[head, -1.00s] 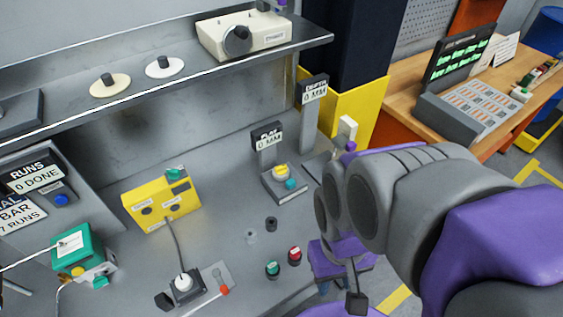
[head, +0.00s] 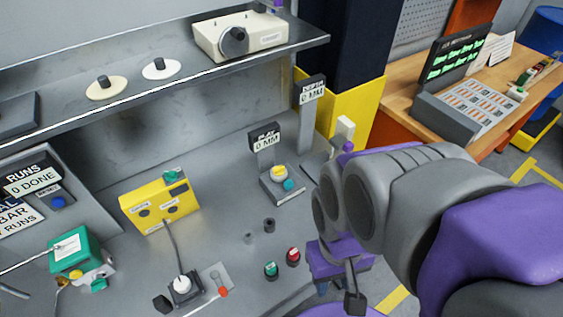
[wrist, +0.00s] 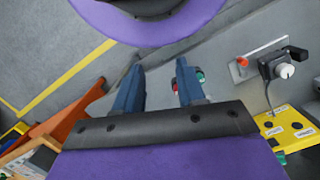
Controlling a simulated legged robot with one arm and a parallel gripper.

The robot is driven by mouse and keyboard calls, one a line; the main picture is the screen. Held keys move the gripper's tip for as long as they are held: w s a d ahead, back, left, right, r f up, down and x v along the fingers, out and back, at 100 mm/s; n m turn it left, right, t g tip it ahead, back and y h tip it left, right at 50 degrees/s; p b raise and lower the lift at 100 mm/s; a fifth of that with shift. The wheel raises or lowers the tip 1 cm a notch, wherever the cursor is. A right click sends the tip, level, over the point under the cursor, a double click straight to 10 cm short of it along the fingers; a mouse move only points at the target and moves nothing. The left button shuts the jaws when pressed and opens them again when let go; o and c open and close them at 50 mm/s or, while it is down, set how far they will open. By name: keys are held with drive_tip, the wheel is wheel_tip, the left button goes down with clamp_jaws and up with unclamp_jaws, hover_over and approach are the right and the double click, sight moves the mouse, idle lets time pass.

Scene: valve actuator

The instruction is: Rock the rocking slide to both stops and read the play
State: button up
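The play gauge (head: 265,143) reads "0 MM" on a small post in the head view. Its base (head: 282,185) carries a yellow knob (head: 278,172) and a teal button (head: 289,185). I cannot tell for certain which part is the rocking slide. My gripper (wrist: 159,68) is open and empty in the wrist view, its two dark fingers apart.
A yellow box (head: 160,204) is cabled to a white-knobbed block (head: 181,287). A green device (head: 75,250) stands at left. A depth gauge (head: 312,92) also reads "0 MM". A shelf (head: 130,93) overhangs the bench back. Bench surface around the buttons is mostly clear.

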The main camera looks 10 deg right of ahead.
drive_tip(key=m+t, duration=0.2)
drive_tip(key=m, duration=1.2)
hover_over(288, 182)
wheel_tip(288, 182, down, 4)
wheel_tip(288, 182, down, 18)
drive_tip(key=b, duration=0.3)
drive_tip(key=shift+d+r+b, duration=0.1)
drive_tip(key=shift+r+b, duration=0.15)
drive_tip(key=shift+b, duration=0.15)
clamp_jaws()
drive_tip(key=shift+c, duration=1.6)
unclamp_jaws()
drive_tip(key=c, duration=0.4)
